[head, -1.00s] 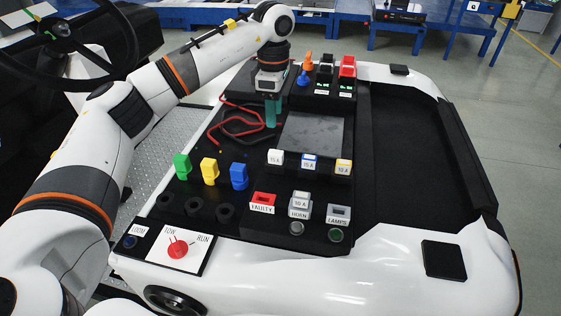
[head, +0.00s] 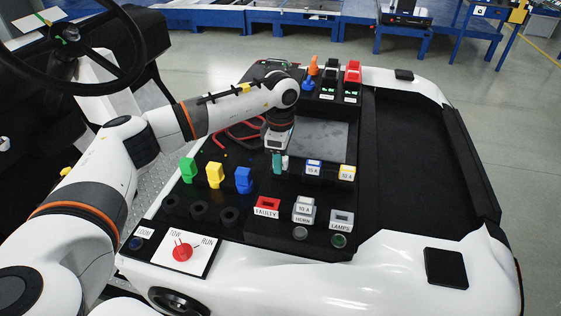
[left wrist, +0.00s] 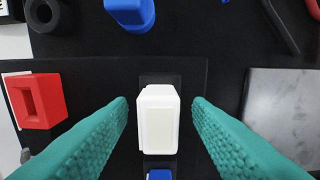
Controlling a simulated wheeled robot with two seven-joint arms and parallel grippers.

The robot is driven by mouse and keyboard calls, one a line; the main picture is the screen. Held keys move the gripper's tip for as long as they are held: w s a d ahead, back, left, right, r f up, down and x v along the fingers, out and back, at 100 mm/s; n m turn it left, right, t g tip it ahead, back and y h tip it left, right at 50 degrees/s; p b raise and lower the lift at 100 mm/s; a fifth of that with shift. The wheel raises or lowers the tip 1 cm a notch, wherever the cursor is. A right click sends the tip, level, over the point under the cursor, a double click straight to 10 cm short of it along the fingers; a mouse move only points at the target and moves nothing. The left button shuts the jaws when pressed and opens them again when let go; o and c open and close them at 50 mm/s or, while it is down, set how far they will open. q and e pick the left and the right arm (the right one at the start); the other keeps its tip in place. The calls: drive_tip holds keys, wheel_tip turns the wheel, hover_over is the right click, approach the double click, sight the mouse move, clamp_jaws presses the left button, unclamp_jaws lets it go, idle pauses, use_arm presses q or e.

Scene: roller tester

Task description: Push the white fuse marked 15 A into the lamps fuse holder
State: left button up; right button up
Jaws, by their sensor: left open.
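The white fuse (left wrist: 158,120) stands in the left place of the fuse row, between my left gripper's (left wrist: 160,102) two teal fingers. Gaps show on both sides, so the fingers are open and apart from it. In the head view the left gripper (head: 279,163) is down at this fuse and hides most of it; its marking cannot be read now. The lamps fuse holder (head: 341,218) is a grey, empty-looking socket at the front right of the black panel, above a green button (head: 338,240). My right gripper is not in view.
A blue-marked fuse (head: 313,167) and a yellow-marked fuse (head: 346,172) stand to the right in the row. The horn holder (head: 304,209) bears a 10 A fuse, beside the red faulty holder (head: 267,206). Green, yellow and blue plugs (head: 244,179) stand left. A grey screen (head: 324,138) lies behind.

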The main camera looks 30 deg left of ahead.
use_arm(q)
drive_tip(key=shift+f, duration=0.1)
drive_tip(key=shift+c, duration=0.4)
clamp_jaws()
wheel_tip(320, 180, up, 10)
drive_tip(key=shift+r+b, duration=0.1)
drive_tip(key=shift+b, duration=0.4)
drive_tip(key=c, duration=0.6)
unclamp_jaws()
drive_tip(key=shift+c, duration=0.2)
clamp_jaws()
